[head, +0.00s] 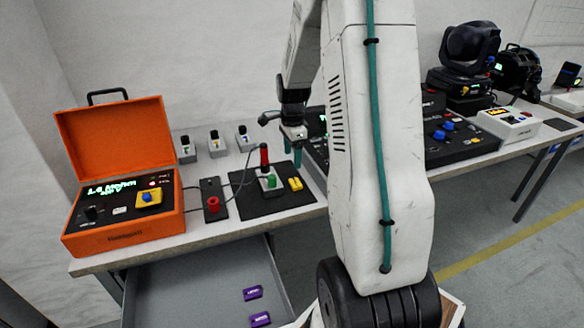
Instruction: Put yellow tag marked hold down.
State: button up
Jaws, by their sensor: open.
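A small yellow tag (296,184) lies on the black mat (250,209), near the mat's right side; its marking is too small to read. My gripper (292,153) hangs above and behind the tag in the picture, its teal fingers pointing down. It is open, and nothing shows between the fingers. A grey block with a green knob (271,182) stands on the mat just left of the tag, with a red-and-black upright handle (264,157) behind it.
An orange case (124,238) stands open at the left, beside a red-knob box (213,204). Below, an open drawer (200,290) holds purple tags (252,293). Several small grey units (216,146) line the wall. Dark consoles (450,130) fill the right. The mat's front is clear.

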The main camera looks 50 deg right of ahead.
jog(key=s+a+r+n, duration=0.4)
jog(key=a+r+n, duration=0.1)
jog(key=a+r, duration=0.35)
jog(key=s+a+r+n, duration=0.4)
jog(key=a+r+n, duration=0.25)
jog(key=a, duration=0.25)
jog(key=s+a+r+n, duration=0.1)
jog(key=s+a+n, duration=0.5)
jog(key=s, duration=0.2)
jog(key=s+a+r+n+t, duration=0.1)
jog(key=s+a+r+n, duration=0.1)
jog(key=s+a+n, duration=0.3)
jog(key=s, duration=0.3)
jog(key=shift+s+a+n, duration=0.35)
jog(key=shift+a, duration=0.05)
jog(key=shift+a, duration=0.1)
